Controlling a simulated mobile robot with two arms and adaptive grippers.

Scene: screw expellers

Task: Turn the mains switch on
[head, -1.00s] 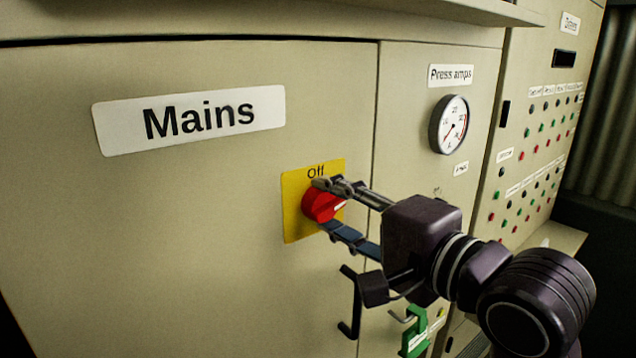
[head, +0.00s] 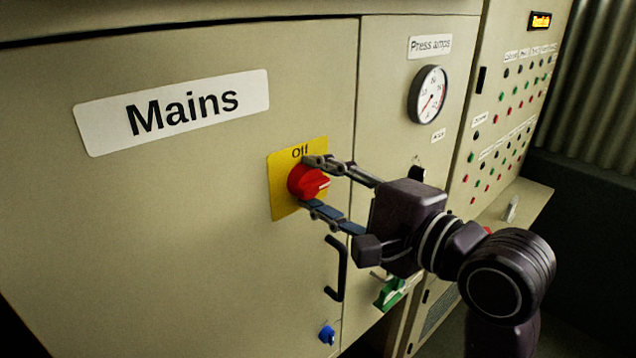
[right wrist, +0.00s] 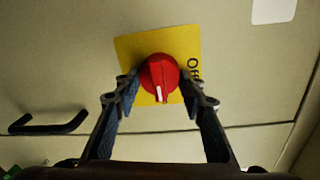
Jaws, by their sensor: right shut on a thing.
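The mains switch is a round red knob (head: 307,184) with a white pointer mark, on a yellow plate (head: 283,204) marked "Off" at its top. A large "Mains" label (head: 172,113) is on the cabinet door to its left. The white mark points right in the head view, away from "Off". My right gripper (head: 312,186) has one finger above and one below the knob and is shut on it. In the right wrist view, the red knob (right wrist: 159,76) sits between the two fingertips, with its white mark downward. My left gripper is not in view.
A black door handle (head: 337,270) and a small blue knob (head: 327,335) are below the switch.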

